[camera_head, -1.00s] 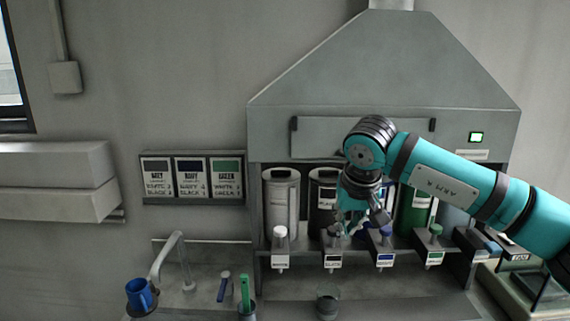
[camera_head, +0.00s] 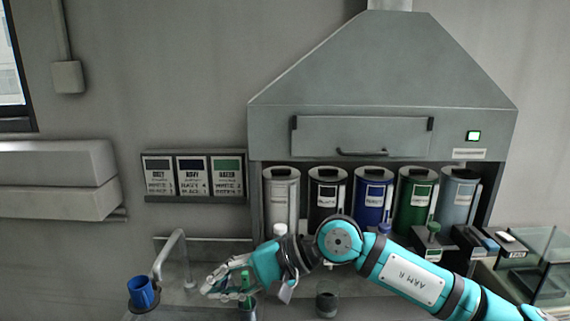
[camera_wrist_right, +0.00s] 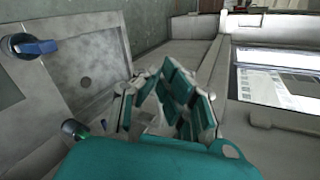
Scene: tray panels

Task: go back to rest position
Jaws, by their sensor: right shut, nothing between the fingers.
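My right gripper (camera_head: 222,284) is shut and empty. It is low over the counter, left of the dispenser rack, with its fingers pointing left towards the sink. It also shows in the right wrist view (camera_wrist_right: 168,98), above the counter and the sink's right edge. The gripper partly hides a container with a green-handled tool (camera_head: 247,283) in the head view. My right arm reaches in from the right, across the front of the rack, and hides several dispenser outlets. My left gripper is not in view.
A grey cup (camera_head: 327,303) stands below the arm. Several canisters (camera_head: 373,197) stand under the hood (camera_head: 385,75). A glass-sided case (camera_head: 538,265) stands at right.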

